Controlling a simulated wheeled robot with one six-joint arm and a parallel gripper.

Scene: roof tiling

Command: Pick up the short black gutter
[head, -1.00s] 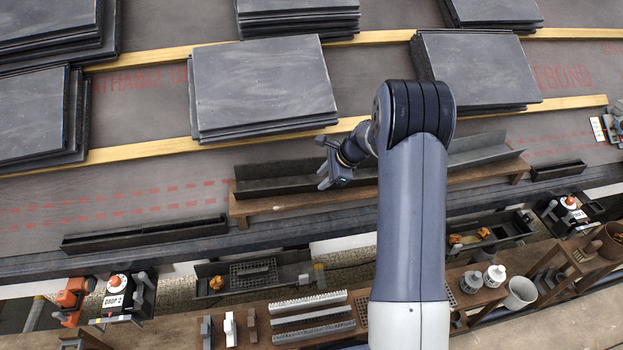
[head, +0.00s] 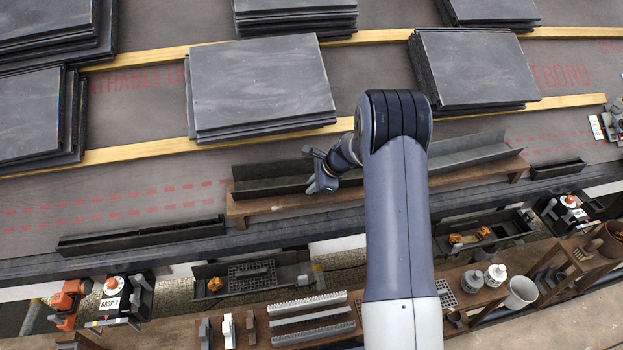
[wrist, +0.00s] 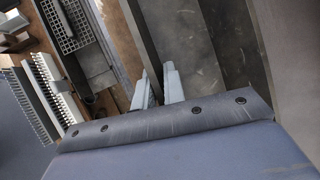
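A dark, nearly black gutter (head: 268,183) lies along a wooden plank at the roof's lower edge in the head view. My gripper (head: 312,172) is over this gutter's right part, and my arm hides what lies to the right of it. A lighter grey gutter length (head: 470,150) shows on the same plank right of my arm.
Other dark gutter pieces lie along the eave at left (head: 140,238) and right (head: 558,169). Slate stacks (head: 262,85) rest on the roof above. A workbench (head: 255,325) with tools, a white bucket (head: 521,291) and trays stands below the eave.

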